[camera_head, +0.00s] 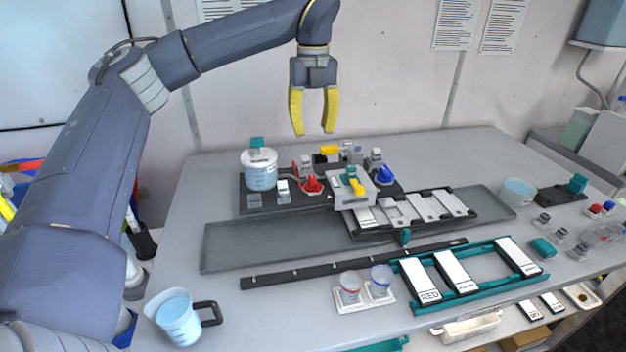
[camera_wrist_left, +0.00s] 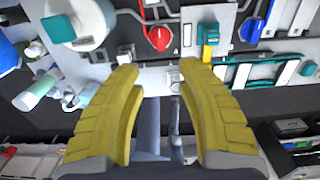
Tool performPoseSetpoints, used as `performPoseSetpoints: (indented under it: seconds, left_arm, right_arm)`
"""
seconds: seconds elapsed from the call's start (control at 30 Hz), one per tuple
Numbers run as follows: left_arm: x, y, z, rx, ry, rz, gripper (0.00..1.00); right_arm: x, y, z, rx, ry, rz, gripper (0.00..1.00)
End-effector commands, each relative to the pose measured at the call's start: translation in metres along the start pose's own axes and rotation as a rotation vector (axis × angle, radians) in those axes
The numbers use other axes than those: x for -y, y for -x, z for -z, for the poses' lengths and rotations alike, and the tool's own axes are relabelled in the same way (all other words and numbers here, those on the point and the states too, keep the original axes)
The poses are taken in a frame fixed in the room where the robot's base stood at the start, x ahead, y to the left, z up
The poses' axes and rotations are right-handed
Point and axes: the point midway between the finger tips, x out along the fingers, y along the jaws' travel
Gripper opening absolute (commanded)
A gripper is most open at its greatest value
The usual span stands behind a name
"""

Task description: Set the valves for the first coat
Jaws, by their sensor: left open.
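My left gripper (camera_head: 313,112) is open and empty above the proportioner at the back of the table; its yellow fingers also show in the left wrist view (camera_wrist_left: 160,100). The red valve knob (camera_head: 312,185) sits at the middle of the proportioner's dark base and shows in the left wrist view (camera_wrist_left: 159,38). A clear tank (camera_head: 259,170) with a teal cap stands at the left. My right gripper is not seen.
A blue-filled jug (camera_head: 178,318) stands at the front left edge. A teal rack (camera_head: 480,291) holds labelled plates, one reading RED. Two small cups (camera_head: 350,285) (camera_head: 381,279) stand beside it. A long grey tray (camera_head: 265,245) lies mid-table, its left part bare.

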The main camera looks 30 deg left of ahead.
Motion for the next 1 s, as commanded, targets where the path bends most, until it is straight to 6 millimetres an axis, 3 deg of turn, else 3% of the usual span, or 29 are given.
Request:
performPoseSetpoints:
  seconds: [0.6,1.0]
  left_arm:
    - [0.000,-0.111,0.000,-0.004,-0.001,0.000,0.37]
    - [0.000,-0.147,0.000,-0.001,-0.001,0.002,0.37]
  right_arm:
    - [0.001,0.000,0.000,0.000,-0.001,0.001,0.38]
    - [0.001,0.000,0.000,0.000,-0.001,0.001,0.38]
